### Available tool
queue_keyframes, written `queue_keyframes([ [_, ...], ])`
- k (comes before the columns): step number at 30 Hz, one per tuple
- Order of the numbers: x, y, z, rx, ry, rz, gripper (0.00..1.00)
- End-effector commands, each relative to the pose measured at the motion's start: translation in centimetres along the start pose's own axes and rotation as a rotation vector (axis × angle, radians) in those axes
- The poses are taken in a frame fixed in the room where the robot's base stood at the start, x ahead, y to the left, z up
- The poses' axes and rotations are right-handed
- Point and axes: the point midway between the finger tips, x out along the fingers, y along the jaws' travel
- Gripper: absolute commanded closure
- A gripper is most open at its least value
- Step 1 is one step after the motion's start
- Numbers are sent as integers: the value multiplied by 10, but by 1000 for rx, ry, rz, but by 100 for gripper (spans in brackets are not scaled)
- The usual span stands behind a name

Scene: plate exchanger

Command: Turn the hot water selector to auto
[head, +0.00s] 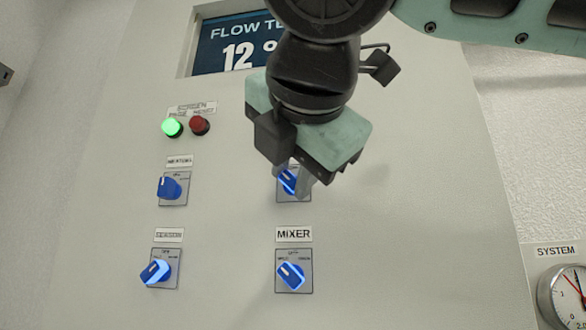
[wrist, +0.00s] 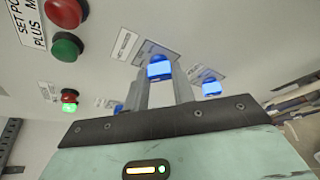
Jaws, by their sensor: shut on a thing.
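A blue selector knob (head: 288,180) with a pale pointer stripe sits on a grey plate, upper right of the knobs on the panel. My gripper (head: 301,187) reaches it from above and hides its label in the head view. In the wrist view my gripper (wrist: 160,82) has a finger on each side of the blue knob (wrist: 159,66) and is shut on it. A small label (wrist: 124,44) stands beside it, too small to read surely. The knob's stripe tilts to the upper left in the head view; the position marks are mostly hidden.
The MIXER knob (head: 291,276) is just below. Two more blue knobs, upper left (head: 169,188) and lower left (head: 156,272), stand apart. A lit green lamp (head: 172,127) and a red one (head: 200,125) are above. A dial gauge (head: 566,295) is at lower right.

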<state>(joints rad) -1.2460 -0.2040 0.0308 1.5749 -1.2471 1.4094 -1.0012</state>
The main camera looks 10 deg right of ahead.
Motion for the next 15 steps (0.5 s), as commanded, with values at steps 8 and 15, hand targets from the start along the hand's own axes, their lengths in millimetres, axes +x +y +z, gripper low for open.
queue_keyframes([
  [8, 2, -4, -2, 67, -2, 26, 97],
  [15, 3, -9, -4, 226, -4, 91, 97],
])
